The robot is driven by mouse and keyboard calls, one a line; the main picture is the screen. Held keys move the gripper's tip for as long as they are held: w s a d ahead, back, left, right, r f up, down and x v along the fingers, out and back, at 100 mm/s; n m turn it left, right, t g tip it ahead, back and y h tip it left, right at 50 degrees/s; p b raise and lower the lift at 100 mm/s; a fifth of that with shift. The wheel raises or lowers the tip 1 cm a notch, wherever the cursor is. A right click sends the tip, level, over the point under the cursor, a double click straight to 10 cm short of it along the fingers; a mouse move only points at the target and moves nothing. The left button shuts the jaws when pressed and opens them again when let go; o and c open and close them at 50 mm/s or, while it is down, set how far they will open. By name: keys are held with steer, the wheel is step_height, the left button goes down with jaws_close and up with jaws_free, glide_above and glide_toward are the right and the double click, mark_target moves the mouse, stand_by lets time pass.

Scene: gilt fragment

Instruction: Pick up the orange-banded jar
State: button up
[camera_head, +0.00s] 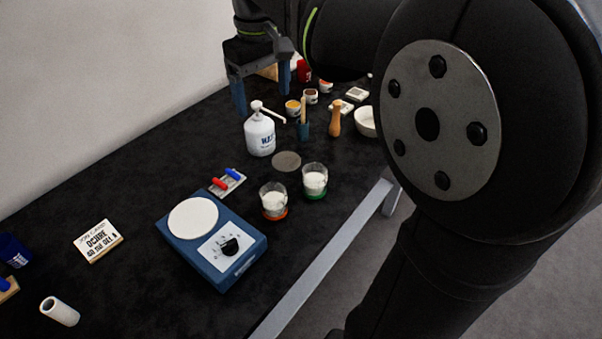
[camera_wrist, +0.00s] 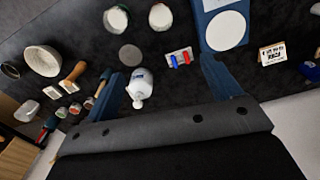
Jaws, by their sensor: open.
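The orange-banded jar (camera_head: 273,200) is a clear glass holding white contents, with an orange band at its base. It stands upright on the dark table, in front of a grey disc. It also seems to be the white-filled jar (camera_wrist: 160,16) at the top of the wrist view, where its band is hard to make out. A similar green-banded jar (camera_head: 315,181) stands just to its right. My gripper (camera_head: 262,98) is open and empty at the back of the table, well away from the jar. Its blue fingers spread wide in the wrist view (camera_wrist: 161,80).
A white pump bottle (camera_head: 260,134) stands between my gripper and the jars, near the grey disc (camera_head: 286,161). A blue plate device (camera_head: 222,262) is left of the orange-banded jar. A red-and-blue clip piece (camera_head: 227,183), wooden-handled tools (camera_head: 334,119) and a white bowl (camera_head: 365,121) stand around.

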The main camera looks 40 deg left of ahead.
step_height(320, 180, down, 14)
steer(key=m, duration=1.2)
glide_toward(274, 200)
steer(key=shift+s+d+f, duration=0.25)
steer(key=shift+s+d, duration=0.2)
steer(key=shift+s, duration=0.15)
steer(key=shift+s+d+f, duration=0.2)
steer(key=shift+s+d, duration=0.2)
steer(key=shift+s, duration=0.15)
steer(key=shift+w+d+f, duration=0.1)
steer(key=shift+d+f, duration=0.05)
steer(key=shift+f, duration=1.2)
steer(key=shift+d+f, duration=0.1)
steer(key=shift+f, duration=1.25)
steer(key=shift+c, duration=0.2)
steer(key=c, duration=1.2)
steer(key=shift+o, duration=0.2)
